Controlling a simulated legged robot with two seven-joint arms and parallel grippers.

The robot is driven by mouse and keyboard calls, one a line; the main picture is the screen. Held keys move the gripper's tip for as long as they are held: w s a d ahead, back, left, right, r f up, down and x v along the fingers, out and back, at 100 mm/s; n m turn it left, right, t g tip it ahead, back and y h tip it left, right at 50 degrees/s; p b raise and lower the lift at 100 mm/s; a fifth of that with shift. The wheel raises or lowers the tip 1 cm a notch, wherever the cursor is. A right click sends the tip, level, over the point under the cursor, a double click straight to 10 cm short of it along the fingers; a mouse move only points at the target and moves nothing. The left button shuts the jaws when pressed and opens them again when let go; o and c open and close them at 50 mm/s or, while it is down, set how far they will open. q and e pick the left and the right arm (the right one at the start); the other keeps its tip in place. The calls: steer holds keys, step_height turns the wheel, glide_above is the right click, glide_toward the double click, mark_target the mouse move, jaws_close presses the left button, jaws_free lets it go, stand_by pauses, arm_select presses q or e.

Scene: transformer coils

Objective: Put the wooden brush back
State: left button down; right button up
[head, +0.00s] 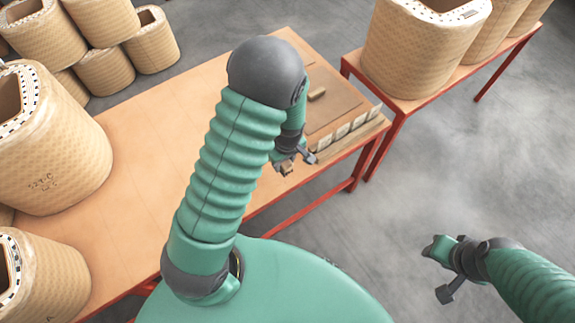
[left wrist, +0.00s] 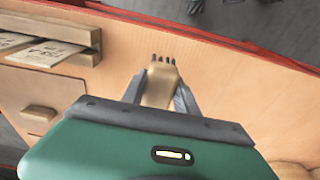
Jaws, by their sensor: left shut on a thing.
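The wooden brush (left wrist: 161,84) is a small pale wooden piece with dark bristles at its far end. In the left wrist view it sits between the two grey fingers of my left gripper (left wrist: 160,92), which is shut on it. In the head view my left gripper (head: 296,158) is at the table's right-hand edge, beside the wooden organiser, and the brush (head: 287,169) shows only as a small tan bit under it. My right gripper (head: 447,272) is over the floor at the lower right, away from the table; its finger gap is not clear.
The wooden organiser (head: 335,103) has a small block on top and slots along its front. In the left wrist view, printed cards (left wrist: 45,53) lie in a slot. Large wrapped coils (head: 48,150) stand at the table's left. Another coil table (head: 412,104) stands beyond a gap.

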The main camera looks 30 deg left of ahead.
mark_target(287, 164)
arm_select(q)
steer(key=shift+w+f, duration=0.2)
steer(key=shift+w, duration=0.55)
steer(key=shift+w+f+b, duration=0.2)
steer(key=shift+f+b, duration=0.05)
steer(key=shift+b, duration=0.15)
step_height(287, 164, down, 3)
steer(key=b, duration=0.3)
steer(key=shift+a+f, duration=0.1)
steer(key=shift+f, duration=0.05)
steer(key=shift+r, duration=0.2)
steer(key=c, duration=0.9)
jaws_free()
steer(key=shift+f, duration=0.1)
